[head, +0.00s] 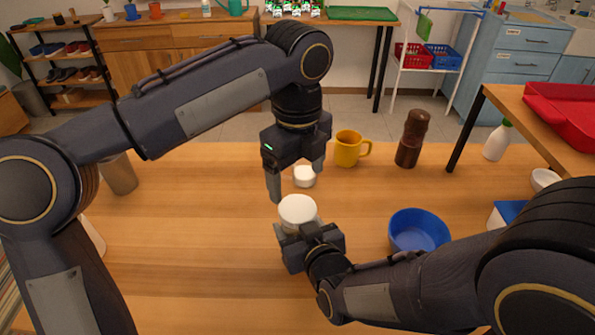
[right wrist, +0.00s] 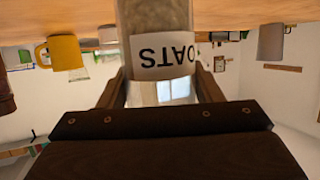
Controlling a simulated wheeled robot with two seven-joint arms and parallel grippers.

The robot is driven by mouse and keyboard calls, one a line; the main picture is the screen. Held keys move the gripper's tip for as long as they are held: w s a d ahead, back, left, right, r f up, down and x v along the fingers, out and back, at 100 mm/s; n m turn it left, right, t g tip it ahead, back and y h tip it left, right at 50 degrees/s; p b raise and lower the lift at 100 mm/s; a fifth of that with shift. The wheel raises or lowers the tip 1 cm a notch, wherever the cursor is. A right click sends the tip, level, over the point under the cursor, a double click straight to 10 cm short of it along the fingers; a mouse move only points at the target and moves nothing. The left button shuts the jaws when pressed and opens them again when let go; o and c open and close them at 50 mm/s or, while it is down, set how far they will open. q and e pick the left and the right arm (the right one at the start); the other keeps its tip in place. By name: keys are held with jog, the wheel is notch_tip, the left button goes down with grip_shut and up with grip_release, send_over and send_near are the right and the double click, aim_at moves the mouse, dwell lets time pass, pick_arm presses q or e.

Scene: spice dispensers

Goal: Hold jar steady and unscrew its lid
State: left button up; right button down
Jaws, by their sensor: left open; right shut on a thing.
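The jar (right wrist: 158,58) has a label reading "OATS", seen upside down in the right wrist view. In the head view its white lid (head: 298,209) is on top, and most of the jar body is hidden under the lid and my right gripper. My right gripper (head: 296,232) is shut on the jar, with a finger on either side of it. My left gripper (head: 296,182) is open and points down, above and behind the lid, apart from it. A small white round thing (head: 305,177) shows between the left fingers on the table behind the jar.
A yellow mug (head: 348,150) and a brown grinder (head: 411,139) stand behind to the right. A blue bowl (head: 418,231) is right of the jar. A grey cup (head: 121,175) stands at the left. The wooden table (head: 190,230) is clear left of the jar.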

aim_at(297, 207)
pick_arm(q)
notch_tip(297, 207, down, 8)
jog(key=shift+r, duration=0.15)
dwell(0.3)
jog(key=c, duration=1)
jog(key=n, duration=0.3)
